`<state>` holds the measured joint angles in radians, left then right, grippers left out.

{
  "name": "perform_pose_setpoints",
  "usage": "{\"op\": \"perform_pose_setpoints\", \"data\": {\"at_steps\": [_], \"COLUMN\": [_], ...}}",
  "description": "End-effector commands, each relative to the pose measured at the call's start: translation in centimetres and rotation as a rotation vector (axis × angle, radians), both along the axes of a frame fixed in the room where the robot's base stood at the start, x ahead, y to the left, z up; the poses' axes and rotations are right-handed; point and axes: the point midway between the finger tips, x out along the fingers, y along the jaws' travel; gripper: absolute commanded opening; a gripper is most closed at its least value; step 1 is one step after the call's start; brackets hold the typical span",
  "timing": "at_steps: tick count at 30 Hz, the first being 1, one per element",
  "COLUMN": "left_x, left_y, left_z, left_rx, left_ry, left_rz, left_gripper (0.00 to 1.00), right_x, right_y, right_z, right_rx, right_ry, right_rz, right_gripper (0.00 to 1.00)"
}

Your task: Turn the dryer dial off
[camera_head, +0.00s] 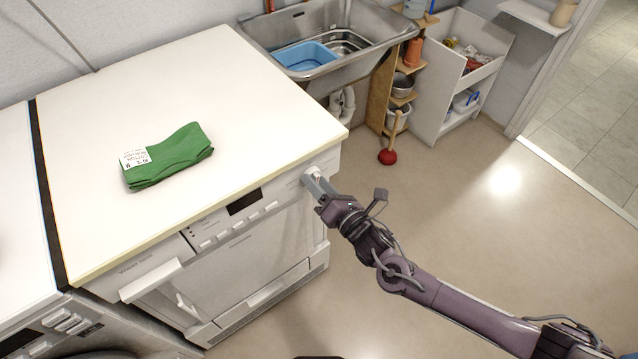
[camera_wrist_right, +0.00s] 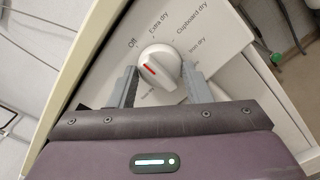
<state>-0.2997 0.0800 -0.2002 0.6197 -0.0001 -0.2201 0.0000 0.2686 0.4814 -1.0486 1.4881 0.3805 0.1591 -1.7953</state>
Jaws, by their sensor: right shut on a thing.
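The white dryer (camera_head: 250,255) stands under a white worktop, with its dial (camera_head: 312,172) at the right end of the front panel. In the right wrist view the round white dial (camera_wrist_right: 160,66) carries a red mark on its left part; "Off" is printed to its upper left. The mark does not clearly line up with "Off". My right gripper (camera_head: 317,186) is at the dial, and its grey fingers (camera_wrist_right: 161,80) sit on either side of it, shut on it. Part of the lower label print is hidden by the gripper. My left gripper is out of view.
A folded green cloth (camera_head: 172,155) with a white tag lies on the worktop (camera_head: 200,75). A metal sink (camera_head: 365,60) with a blue basin (camera_head: 304,55) is behind. A red plunger (camera_head: 387,157) stands by the shelves. The floor at right is clear.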

Motion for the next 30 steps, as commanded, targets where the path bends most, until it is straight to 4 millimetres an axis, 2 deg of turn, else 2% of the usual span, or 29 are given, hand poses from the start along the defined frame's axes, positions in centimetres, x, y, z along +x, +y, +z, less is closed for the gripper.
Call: {"op": "perform_pose_setpoints", "data": {"at_steps": [9, 24, 25, 29, 30], "left_x": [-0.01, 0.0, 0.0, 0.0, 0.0], "left_y": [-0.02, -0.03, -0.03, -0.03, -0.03], "left_z": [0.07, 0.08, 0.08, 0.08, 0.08], "left_rx": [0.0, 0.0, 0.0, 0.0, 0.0], "left_ry": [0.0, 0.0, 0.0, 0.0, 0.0], "left_rz": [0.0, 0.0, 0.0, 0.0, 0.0], "left_gripper": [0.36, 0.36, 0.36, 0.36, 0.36], "right_x": [0.01, 0.0, -0.01, 0.0, 0.0], "right_y": [-0.03, -0.04, -0.04, -0.03, -0.04], "right_z": [-0.08, -0.11, -0.11, -0.09, -0.08], "right_rx": [-0.085, -0.099, -0.099, -0.097, -0.097], "right_ry": [-0.059, -0.068, -0.068, -0.069, -0.069], "right_rz": [-0.001, 0.0, 0.0, 0.0, 0.0], "right_gripper": [0.21, 0.21, 0.48, 0.65, 0.66]}}
